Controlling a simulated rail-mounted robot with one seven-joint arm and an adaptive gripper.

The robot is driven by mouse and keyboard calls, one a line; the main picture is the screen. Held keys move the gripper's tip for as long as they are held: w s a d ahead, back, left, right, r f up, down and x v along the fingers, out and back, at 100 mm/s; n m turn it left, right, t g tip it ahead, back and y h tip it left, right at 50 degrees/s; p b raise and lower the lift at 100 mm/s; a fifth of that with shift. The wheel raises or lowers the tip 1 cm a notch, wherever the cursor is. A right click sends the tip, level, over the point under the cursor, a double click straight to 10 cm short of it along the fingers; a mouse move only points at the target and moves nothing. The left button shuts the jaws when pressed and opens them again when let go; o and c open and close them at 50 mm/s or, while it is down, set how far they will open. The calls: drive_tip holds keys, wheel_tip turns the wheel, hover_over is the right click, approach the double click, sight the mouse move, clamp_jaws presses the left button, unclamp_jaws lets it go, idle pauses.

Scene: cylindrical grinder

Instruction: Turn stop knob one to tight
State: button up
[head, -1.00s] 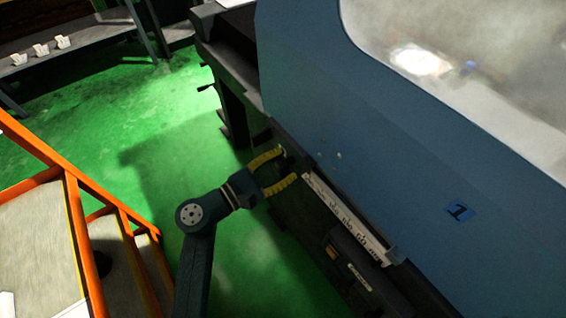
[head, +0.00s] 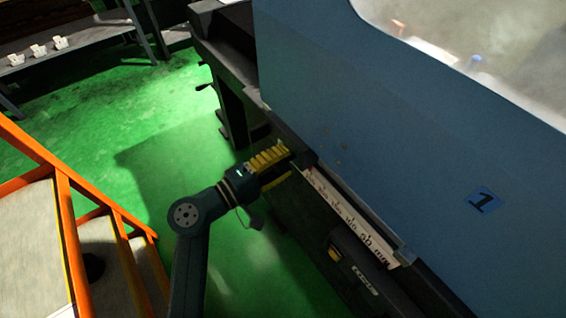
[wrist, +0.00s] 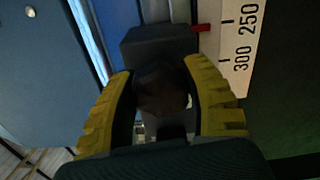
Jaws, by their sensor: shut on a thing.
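The stop knob (wrist: 161,88) is a dark, faceted knob in the middle of the wrist view. It sits on a dark block (wrist: 158,45) beside the scale. My gripper (wrist: 163,85) has its two yellow ribbed fingers on either side of the knob, shut on it. In the head view my gripper (head: 280,158) is at the machine's front rail, at the upper left end of the scale. The knob is hidden there behind the fingers. I cannot read any tight marking on the knob.
A white scale (head: 345,215) with black numbers runs along the rail, with a red pointer (wrist: 201,28) at its edge. The blue machine cover (head: 400,130) rises behind. Orange-railed steps (head: 70,220) stand at the left. Green floor (head: 150,130) is open between.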

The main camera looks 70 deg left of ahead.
drive_tip(key=shift+m+b, duration=0.9)
drive_tip(key=shift+m, duration=0.8)
drive_tip(key=o, duration=1.2)
drive_tip(key=v, duration=1.2)
